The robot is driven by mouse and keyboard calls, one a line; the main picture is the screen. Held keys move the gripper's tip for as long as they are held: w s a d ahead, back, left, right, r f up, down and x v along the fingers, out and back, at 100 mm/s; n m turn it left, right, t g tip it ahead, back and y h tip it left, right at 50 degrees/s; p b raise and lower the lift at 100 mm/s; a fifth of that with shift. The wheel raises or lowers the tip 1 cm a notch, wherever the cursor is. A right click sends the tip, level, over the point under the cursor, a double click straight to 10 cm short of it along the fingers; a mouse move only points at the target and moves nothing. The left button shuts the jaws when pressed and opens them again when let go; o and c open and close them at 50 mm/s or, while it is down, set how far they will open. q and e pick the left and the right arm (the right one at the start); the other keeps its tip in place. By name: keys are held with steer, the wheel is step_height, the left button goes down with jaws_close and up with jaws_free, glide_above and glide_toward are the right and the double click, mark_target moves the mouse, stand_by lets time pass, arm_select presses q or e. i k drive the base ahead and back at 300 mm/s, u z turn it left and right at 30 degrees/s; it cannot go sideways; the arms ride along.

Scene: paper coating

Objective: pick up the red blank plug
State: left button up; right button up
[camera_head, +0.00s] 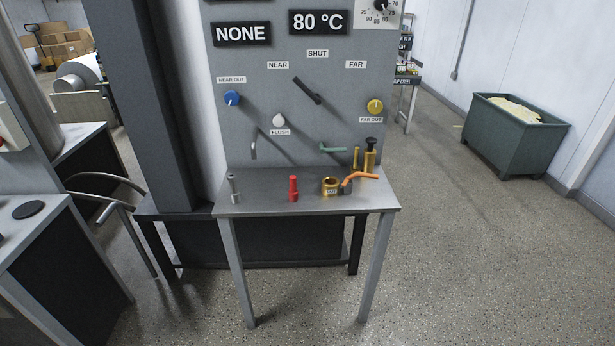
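The red blank plug (293,189) stands upright on the small grey table (260,206), near the middle of its top. It is a narrow red piece with a wider lower part. Nothing touches it, and open table top lies on both sides of it. Neither of my grippers is in the head view.
A grey metal piece (233,187) stands at the table's left end. Behind rises a grey panel (320,125) with knobs and levers. The floor in front is clear.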

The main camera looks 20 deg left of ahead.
mark_target(293, 192)
steer(key=k, duration=0.65)
steer(key=z, duration=0.8)
steer(key=i, duration=1.5)
steer(key=u, duration=0.8)
